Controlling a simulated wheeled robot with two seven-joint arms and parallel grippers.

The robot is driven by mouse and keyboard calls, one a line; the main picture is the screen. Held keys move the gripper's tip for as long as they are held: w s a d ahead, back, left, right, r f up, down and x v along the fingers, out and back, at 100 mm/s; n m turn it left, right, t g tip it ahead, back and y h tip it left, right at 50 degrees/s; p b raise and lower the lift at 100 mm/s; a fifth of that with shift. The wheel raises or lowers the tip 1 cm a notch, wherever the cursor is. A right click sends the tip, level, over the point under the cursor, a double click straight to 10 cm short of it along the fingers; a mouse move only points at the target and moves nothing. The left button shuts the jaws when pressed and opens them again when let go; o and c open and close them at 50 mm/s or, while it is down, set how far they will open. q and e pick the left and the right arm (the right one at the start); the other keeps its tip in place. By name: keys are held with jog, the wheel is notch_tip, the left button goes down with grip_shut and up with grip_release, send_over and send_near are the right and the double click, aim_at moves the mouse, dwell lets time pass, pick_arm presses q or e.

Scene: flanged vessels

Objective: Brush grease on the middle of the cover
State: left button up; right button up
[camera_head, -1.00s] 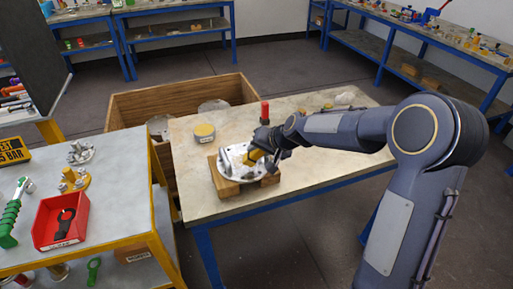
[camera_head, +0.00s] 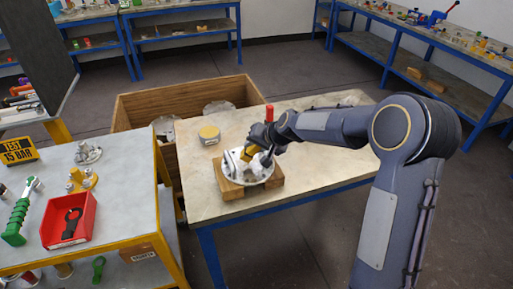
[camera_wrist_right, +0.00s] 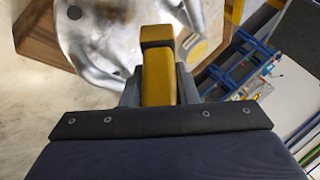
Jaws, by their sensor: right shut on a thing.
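The cover is a shiny metal disc (camera_head: 262,174) on a wooden block (camera_head: 228,190) on the middle table; its bare metal also fills the upper part of the right wrist view (camera_wrist_right: 105,45). My right gripper (camera_head: 257,152) is directly over it, shut on a yellow-handled tool (camera_head: 248,154), apparently the brush. The yellow handle (camera_wrist_right: 157,75) shows between the jaws in the right wrist view, pointing toward the cover. The tool's tip, any contact with the cover and any grease there are hidden. A round tin with a yellow top (camera_head: 209,133) stands behind the cover. My left gripper is out of view.
A red upright object (camera_head: 269,113) stands behind my right gripper. A wooden crate (camera_head: 185,95) stands behind the table. A left bench (camera_head: 120,195) carries a red bin (camera_head: 70,220) and a green-handled tool (camera_head: 18,215). The table's front left is clear.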

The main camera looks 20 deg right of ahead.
aim_at(254, 153)
jog(key=shift+w+r+p, duration=0.15)
jog(key=shift+w+p, duration=0.25)
jog(key=shift+w, duration=1.3)
jog(key=shift+s+b, duration=0.5)
jog(key=shift+s, duration=0.45)
jog(key=shift+s+r+b, duration=0.15)
jog(key=shift+s+b, duration=0.2)
jog(key=shift+s, duration=0.95)
jog(key=shift+s+r+b, duration=0.1)
jog(key=shift+s+b, duration=0.25)
jog(key=shift+s, duration=0.95)
notch_tip(254, 153, up, 6)
jog(key=p, duration=0.4)
jog(key=shift+p, duration=0.4)
notch_tip(254, 153, up, 3)
jog(key=shift+p, duration=1.2)
